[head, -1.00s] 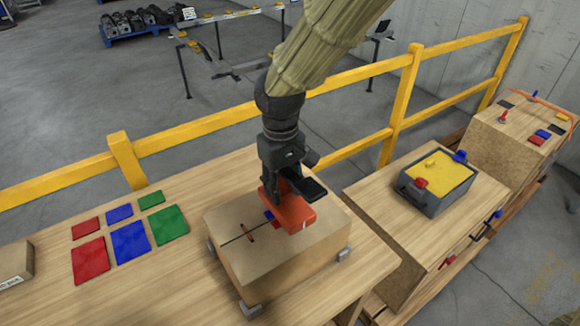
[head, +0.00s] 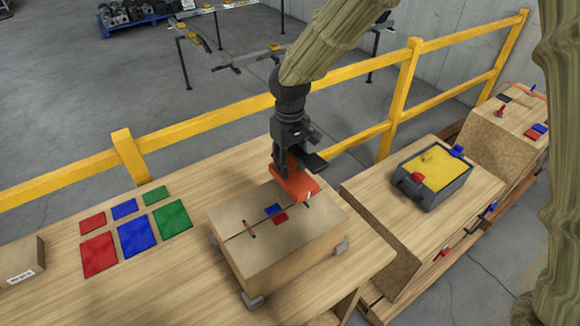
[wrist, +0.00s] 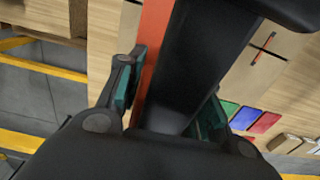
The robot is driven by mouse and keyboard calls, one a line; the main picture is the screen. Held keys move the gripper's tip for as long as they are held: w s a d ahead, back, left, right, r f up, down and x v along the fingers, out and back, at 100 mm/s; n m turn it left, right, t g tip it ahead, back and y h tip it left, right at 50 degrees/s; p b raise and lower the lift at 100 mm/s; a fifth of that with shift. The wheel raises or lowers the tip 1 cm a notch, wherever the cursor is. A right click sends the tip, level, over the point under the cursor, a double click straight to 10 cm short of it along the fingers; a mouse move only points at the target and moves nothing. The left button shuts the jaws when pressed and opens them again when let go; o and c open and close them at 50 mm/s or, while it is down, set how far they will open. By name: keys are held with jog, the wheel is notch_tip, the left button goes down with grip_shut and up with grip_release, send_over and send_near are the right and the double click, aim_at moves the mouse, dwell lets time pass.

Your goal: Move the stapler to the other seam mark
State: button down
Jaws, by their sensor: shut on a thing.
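The orange-red stapler (head: 293,187) is held by my gripper (head: 291,170), shut on it, over the back right part of the cardboard box (head: 285,248). I cannot tell whether the stapler touches the box top. One seam mark (head: 249,229), a short reddish-brown line across the dark seam, shows left of centre on the lid. A small mark (head: 307,198) shows at the stapler's right end, partly hidden. In the wrist view, the stapler (wrist: 151,50) lies between the finger pads, and the left seam mark (wrist: 264,46) shows at upper right.
Grey corner blocks (head: 253,300) sit at the box's base. Coloured mats (head: 131,236) lie left; a grey bin (head: 433,192) with yellow contents stands right. A yellow railing (head: 210,124) runs behind.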

aim_at(290, 171)
jog(key=shift+w+f+p, duration=0.1)
jog(key=shift+f+p, duration=0.6)
jog(key=shift+f, duration=0.65)
jog(key=shift+f, duration=0.15)
jog(key=c, duration=1)
grip_release()
jog(key=shift+o, duration=0.2)
notch_tip(290, 171, up, 12)
jog(key=b, duration=0.3)
jog(key=shift+b, duration=0.3)
